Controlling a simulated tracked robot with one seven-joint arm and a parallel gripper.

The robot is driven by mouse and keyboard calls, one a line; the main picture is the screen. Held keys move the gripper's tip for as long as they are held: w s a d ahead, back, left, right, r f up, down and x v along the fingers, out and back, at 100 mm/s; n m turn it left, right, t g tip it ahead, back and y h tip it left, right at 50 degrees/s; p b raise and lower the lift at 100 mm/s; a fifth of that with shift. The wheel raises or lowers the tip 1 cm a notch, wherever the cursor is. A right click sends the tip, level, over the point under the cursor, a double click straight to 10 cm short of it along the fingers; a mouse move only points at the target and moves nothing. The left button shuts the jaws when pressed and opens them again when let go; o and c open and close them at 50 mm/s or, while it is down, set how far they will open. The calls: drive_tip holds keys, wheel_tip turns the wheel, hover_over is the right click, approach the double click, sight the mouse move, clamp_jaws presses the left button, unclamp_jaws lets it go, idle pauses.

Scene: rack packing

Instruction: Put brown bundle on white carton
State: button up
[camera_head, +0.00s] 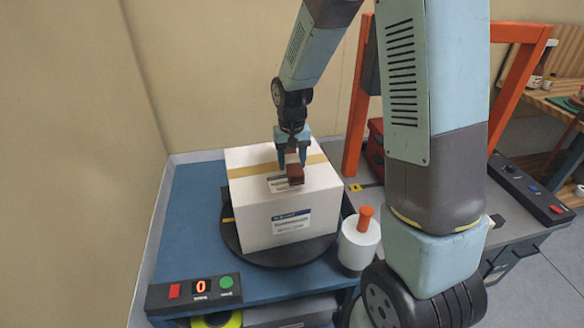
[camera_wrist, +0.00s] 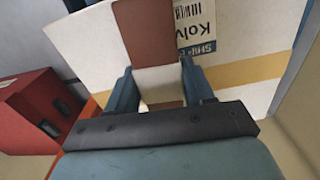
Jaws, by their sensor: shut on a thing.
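The brown bundle (camera_head: 295,175) is a small block at the top of the white carton (camera_head: 262,210), near the middle of its top face. My gripper (camera_head: 291,163) points down from above and is shut on the bundle. In the wrist view the brown bundle (camera_wrist: 150,30), with a pale band, sits between the two blue fingers of my gripper (camera_wrist: 158,72). The carton's label and tan tape strip show behind it. I cannot tell whether the bundle's underside touches the carton. The carton stands upright on a dark round turntable (camera_head: 236,243).
The turntable is on a blue table (camera_head: 180,225) with a red zero display (camera_head: 201,285). A white cylinder with an orange knob (camera_head: 358,240) stands close to the carton's right. An orange frame (camera_head: 356,120) and a red box (camera_head: 375,145) are behind right.

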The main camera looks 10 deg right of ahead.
drive_tip(key=shift+f, duration=1.3)
drive_tip(key=o, duration=1.2)
